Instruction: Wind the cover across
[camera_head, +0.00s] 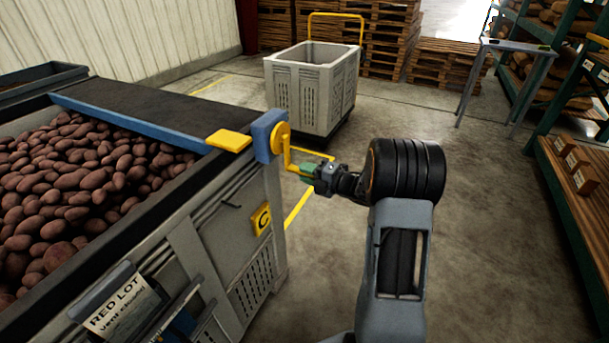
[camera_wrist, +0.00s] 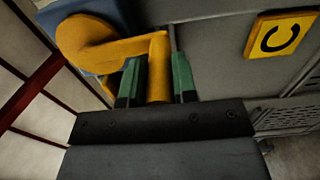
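The potato crate (camera_head: 245,215) stands at left, heaped with red potatoes (camera_head: 70,185). A dark cover (camera_head: 150,105) lies over its far part, with a blue bar (camera_head: 130,122) along the cover's near edge. The potatoes on the near side of the bar are bare. A yellow crank (camera_head: 287,150) sits on a blue housing (camera_head: 264,136) at the crate's right side, its arm hanging down. My gripper (camera_head: 309,172) is at the crank's handle. In the wrist view the handle (camera_wrist: 158,72) lies between my green fingertips, which appear closed against both its sides.
A yellow plate marked C (camera_head: 261,219) and a RED LOT card (camera_head: 122,303) are on the crate. An empty grey bin (camera_head: 312,88) stands behind, before stacked pallets (camera_head: 385,40). Shelving (camera_head: 575,190) lines the right. The floor between is clear.

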